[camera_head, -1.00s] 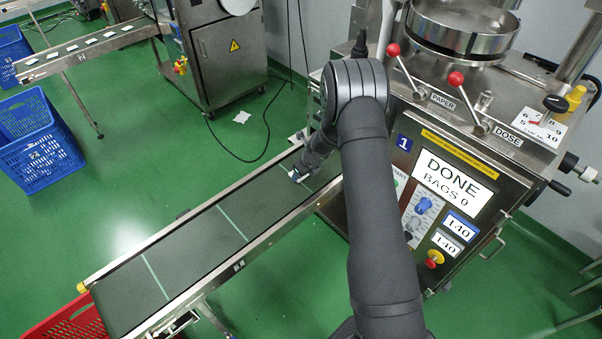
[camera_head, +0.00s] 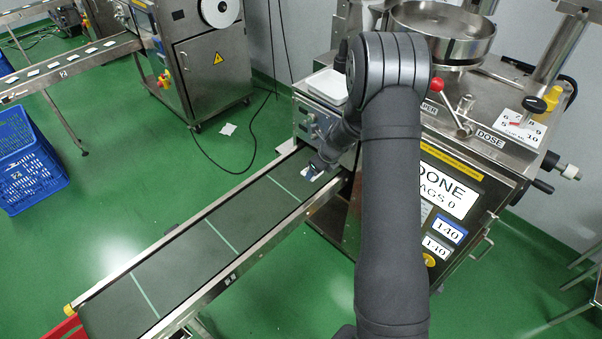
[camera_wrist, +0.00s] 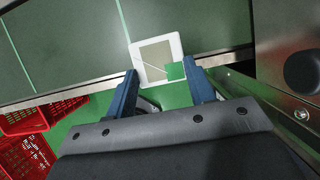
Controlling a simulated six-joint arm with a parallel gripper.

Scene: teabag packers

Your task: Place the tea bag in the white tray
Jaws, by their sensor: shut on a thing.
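The tea bag (camera_wrist: 153,50) is a flat white square with a tan middle and a green tag, seen in the wrist view. My gripper (camera_wrist: 163,76) has its two blue fingers at the bag's near sides and is shut on it. In the head view, my gripper (camera_head: 316,168) is small and partly hidden by my arm, at the far end of the conveyor belt. The bag's height above the belt is hard to tell. The white tray (camera_head: 327,87) is on top of the machine's left side, partly behind my arm.
The dark conveyor belt (camera_head: 178,270) with pale green lines runs to the lower left, between metal rails. The packing machine (camera_head: 470,190) stands close on the right. A blue crate (camera_head: 28,165) and a loose white packet (camera_head: 228,129) are on the green floor. Red crates (camera_wrist: 40,118) show below the belt.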

